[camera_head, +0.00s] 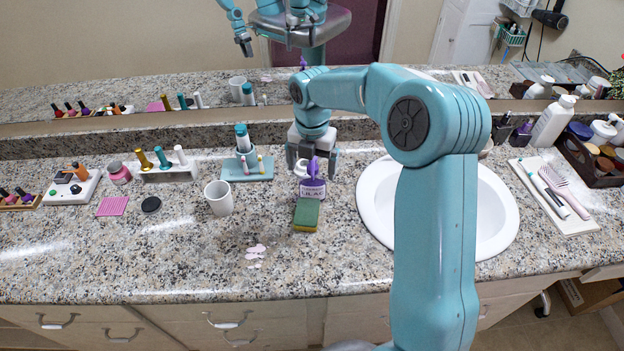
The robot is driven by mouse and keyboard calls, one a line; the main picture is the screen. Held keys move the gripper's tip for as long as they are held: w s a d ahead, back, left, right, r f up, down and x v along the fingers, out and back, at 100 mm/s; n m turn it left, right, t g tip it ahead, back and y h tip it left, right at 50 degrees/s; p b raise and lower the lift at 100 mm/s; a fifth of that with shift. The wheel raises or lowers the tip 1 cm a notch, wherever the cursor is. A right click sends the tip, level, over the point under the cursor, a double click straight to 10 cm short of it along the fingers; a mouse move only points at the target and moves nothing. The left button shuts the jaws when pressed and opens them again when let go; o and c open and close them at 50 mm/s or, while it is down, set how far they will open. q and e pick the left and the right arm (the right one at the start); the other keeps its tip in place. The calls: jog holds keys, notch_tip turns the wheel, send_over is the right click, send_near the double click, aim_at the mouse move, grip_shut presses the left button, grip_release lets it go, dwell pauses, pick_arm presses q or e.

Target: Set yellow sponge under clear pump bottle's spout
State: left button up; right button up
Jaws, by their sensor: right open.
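The sponge (306,215), green on top with a yellow layer below, lies on the speckled counter in front of the pump bottle. The pump bottle (313,190) looks purple, with a purple pump head and a label reading LILAC. It stands upright left of the sink. The sponge's far end is close to the bottle's base; whether they touch is unclear. My right gripper (312,163) points down at the bottle's top, open, with the purple pump head showing between its fingers. Contact with the pump is unclear. My left gripper is not in view, apart from mirror reflections.
A white cup (219,198) and a teal holder (246,171) stand left of the bottle. The white sink (375,215) is right of it, partly behind my right arm. Pale pink spots (256,256) lie on the otherwise clear front counter.

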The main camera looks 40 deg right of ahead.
jog(key=shift+r, duration=2.55)
jog(key=shift+w, duration=0.1)
